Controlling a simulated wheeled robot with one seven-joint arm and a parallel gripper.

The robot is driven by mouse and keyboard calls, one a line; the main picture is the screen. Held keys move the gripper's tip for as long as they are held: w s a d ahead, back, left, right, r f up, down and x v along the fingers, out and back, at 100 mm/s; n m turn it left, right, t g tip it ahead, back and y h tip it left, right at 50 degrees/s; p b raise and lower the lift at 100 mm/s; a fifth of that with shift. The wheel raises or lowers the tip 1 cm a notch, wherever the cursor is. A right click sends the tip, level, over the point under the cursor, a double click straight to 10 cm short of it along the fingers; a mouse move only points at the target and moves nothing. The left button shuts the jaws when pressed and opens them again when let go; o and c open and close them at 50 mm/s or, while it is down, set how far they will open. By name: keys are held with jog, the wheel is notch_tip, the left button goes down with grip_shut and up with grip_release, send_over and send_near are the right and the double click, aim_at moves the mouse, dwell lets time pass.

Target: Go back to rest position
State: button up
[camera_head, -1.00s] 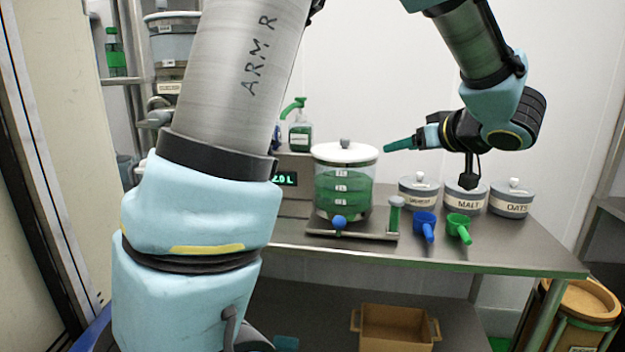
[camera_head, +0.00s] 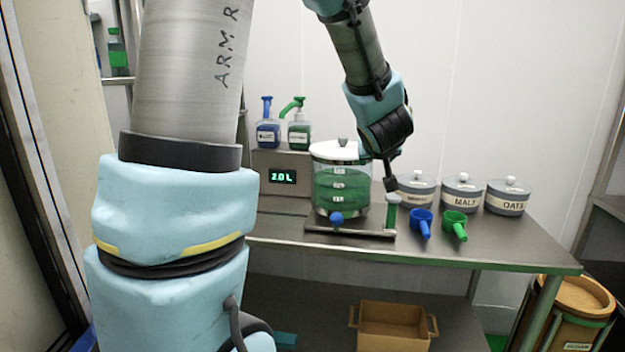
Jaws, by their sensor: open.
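My arm reaches in from the top of the head view, and its wrist hangs over the bench at the jar's right. My gripper (camera_head: 376,154) is small and partly hidden by the wrist. Its green fingers show only as a dark green bit against the jar's right side. I see nothing held in it. The lidded glass jar (camera_head: 341,186) holds green liquid and stands upright on its stand. I cannot tell the exact gap between gripper and jar.
A blue scoop (camera_head: 422,222) and a green scoop (camera_head: 456,226) lie right of the jar. The malt canister (camera_head: 462,194) and oats canister (camera_head: 507,198) stand behind them. Two pump bottles, blue (camera_head: 268,133) and green (camera_head: 299,135), stand at the back left. The bench's right front (camera_head: 525,250) is clear.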

jog(key=s+a+f+g+y, duration=0.1)
jog(key=s+a+f+g, duration=0.4)
jog(key=s+a+f, duration=0.2)
jog(key=s+a+f+m+g+y, duration=0.1)
jog(key=s+a+f+g, duration=0.4)
jog(key=s+a, duration=0.6)
jog(key=a+f, duration=0.1)
jog(key=a, duration=0.2)
jog(key=shift+s+a+f, duration=0.15)
jog(key=shift+a+f, duration=0.05)
jog(key=shift+f, duration=0.2)
